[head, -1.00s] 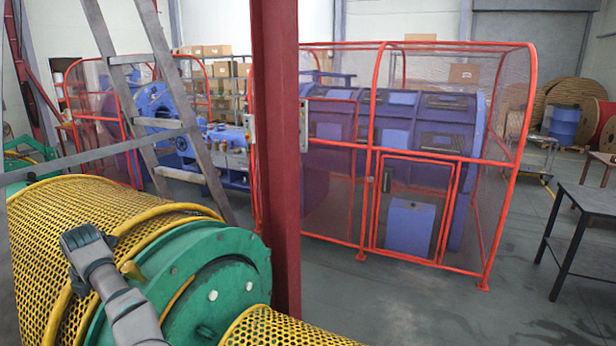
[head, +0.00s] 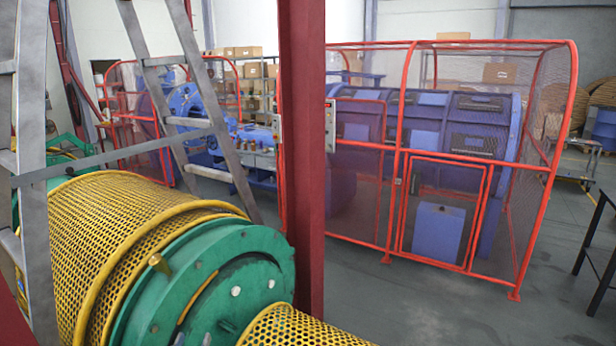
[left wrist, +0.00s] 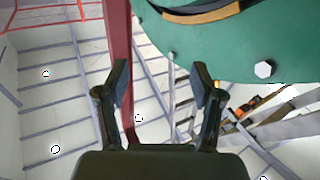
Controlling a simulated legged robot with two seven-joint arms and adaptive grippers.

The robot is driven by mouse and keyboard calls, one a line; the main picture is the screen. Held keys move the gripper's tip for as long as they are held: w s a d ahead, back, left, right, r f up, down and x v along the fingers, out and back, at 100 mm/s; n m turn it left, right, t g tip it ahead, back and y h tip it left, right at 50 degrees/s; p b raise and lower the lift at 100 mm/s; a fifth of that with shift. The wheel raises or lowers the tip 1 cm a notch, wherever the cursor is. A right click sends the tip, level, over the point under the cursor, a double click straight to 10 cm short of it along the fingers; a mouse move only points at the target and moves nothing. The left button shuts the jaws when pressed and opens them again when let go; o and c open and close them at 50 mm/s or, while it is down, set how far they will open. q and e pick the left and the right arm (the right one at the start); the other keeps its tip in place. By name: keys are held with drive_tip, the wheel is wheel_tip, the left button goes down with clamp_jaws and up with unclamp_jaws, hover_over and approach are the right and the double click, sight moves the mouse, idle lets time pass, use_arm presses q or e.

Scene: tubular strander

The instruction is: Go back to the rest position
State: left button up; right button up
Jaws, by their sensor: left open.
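My left gripper (left wrist: 160,78) shows in the left wrist view with its two dark fingers apart and nothing between them. The green flanged drum (head: 215,285) with yellow mesh guards fills the lower left of the head view. Its green face with a bolt (left wrist: 263,69) shows at the upper right of the left wrist view, beyond the right finger. I cannot make out my left gripper in the head view. My right gripper is not in either view.
A dark red post (head: 303,150) stands right behind the drum. A grey metal ladder (head: 32,180) leans at the left. A red mesh cage (head: 400,200) around blue machinery stands beyond. A dark table (head: 598,255) is at the right edge. Grey floor is clear between.

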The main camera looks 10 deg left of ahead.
use_arm(q)
drive_tip(key=s+d+f+m+g+h, duration=0.2)
drive_tip(key=s+d+f+g, duration=0.25)
drive_tip(key=s+f, duration=0.5)
drive_tip(key=s+d+f+m+g+h, duration=0.15)
drive_tip(key=s+d+f+g, duration=0.35)
drive_tip(key=f, duration=0.7)
drive_tip(key=s+d+f+g+y, duration=0.1)
drive_tip(key=s+d+f+g, duration=0.15)
drive_tip(key=s, duration=0.55)
drive_tip(key=s+d+f+g, duration=0.2)
drive_tip(key=s+d, duration=0.1)
drive_tip(key=s, duration=0.4)
drive_tip(key=s+d+f+g+y, duration=0.1)
drive_tip(key=s+d+f+g, duration=0.15)
drive_tip(key=s, duration=0.55)
drive_tip(key=s+f, duration=0.2)
drive_tip(key=f, duration=1.2)
drive_tip(key=s+a+f+p, duration=0.1)
drive_tip(key=s+f, duration=0.1)
drive_tip(key=f, duration=1.2)
drive_tip(key=shift+a+m+g+h, duration=0.25)
drive_tip(key=shift+m+g+h, duration=0.1)
drive_tip(key=shift+m, duration=0.1)
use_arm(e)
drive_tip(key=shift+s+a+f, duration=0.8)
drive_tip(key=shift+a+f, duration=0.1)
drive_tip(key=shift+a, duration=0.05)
